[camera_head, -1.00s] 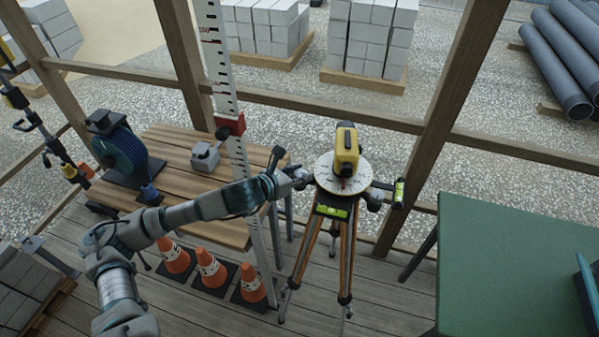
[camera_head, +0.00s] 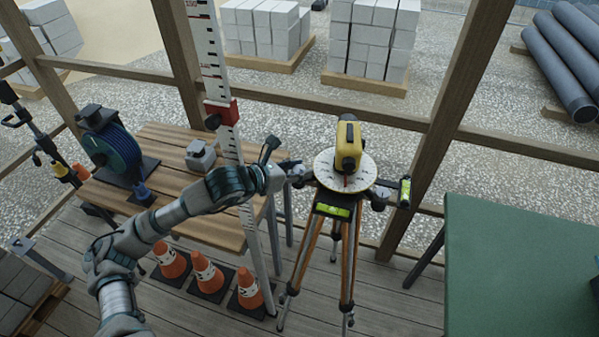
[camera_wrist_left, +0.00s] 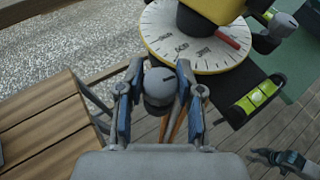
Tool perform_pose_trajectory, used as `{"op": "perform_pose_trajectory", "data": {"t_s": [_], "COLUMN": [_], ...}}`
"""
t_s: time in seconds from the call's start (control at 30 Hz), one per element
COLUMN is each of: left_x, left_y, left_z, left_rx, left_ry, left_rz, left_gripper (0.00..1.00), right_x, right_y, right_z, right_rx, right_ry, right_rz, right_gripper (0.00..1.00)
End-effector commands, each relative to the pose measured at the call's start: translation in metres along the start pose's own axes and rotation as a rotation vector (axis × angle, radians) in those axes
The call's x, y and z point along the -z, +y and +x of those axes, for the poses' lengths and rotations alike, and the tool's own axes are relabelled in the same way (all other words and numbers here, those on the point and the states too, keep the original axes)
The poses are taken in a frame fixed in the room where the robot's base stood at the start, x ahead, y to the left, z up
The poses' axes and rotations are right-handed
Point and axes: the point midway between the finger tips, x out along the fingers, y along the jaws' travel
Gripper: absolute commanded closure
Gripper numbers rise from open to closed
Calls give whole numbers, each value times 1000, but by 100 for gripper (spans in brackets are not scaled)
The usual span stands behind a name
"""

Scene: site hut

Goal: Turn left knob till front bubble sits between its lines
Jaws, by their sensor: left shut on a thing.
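The yellow level (camera_head: 347,147) sits on a round white dial (camera_head: 325,168) atop a wooden tripod. My left gripper (camera_head: 290,172) is shut on the left knob at the dial's left side. In the left wrist view the dark grey knob (camera_wrist_left: 158,88) sits between the blue-padded fingers (camera_wrist_left: 160,98). The front vial (camera_head: 332,211), bright green, is on the tripod head's front edge; it also shows in the left wrist view (camera_wrist_left: 256,97). What may be my right gripper (camera_wrist_left: 285,160) shows at the wrist view's lower right.
Another green vial (camera_head: 405,190) stands at the dial's right. A wooden table (camera_head: 165,195) with a cable reel (camera_head: 118,150) is on the left, with a tall measuring staff (camera_head: 212,60) beside it. Several orange cones (camera_head: 208,272) stand below. A green table (camera_head: 520,260) is at right.

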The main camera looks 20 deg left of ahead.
Motion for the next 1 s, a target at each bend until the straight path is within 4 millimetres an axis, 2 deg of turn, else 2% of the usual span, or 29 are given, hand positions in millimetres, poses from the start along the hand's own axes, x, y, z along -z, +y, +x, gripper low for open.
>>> {"op": "perform_pose_trajectory", "data": {"t_s": [0.37, 0.4, 0.5, 1.0], "left_x": [-1, -1, -1, -1], "left_y": [2, 2, 2, 0], "left_z": [-1, -1, -1, -1], "left_rx": [12, 12, 12, 10], "left_ry": [-2, -2, -2, 0], "left_rz": [7, 7, 7, 7], "left_gripper": [99, 59, 39, 39], "right_x": [4, 4, 4, 3], "right_y": [0, 0, 0, 1], "right_z": [-6, -6, -6, -7], "right_rx": [-1, -1, -1, -1], "right_ry": [3, 3, 2, 4], "right_rz": [1, 1, 1, 1], "right_gripper": [60, 60, 60, 60]}}
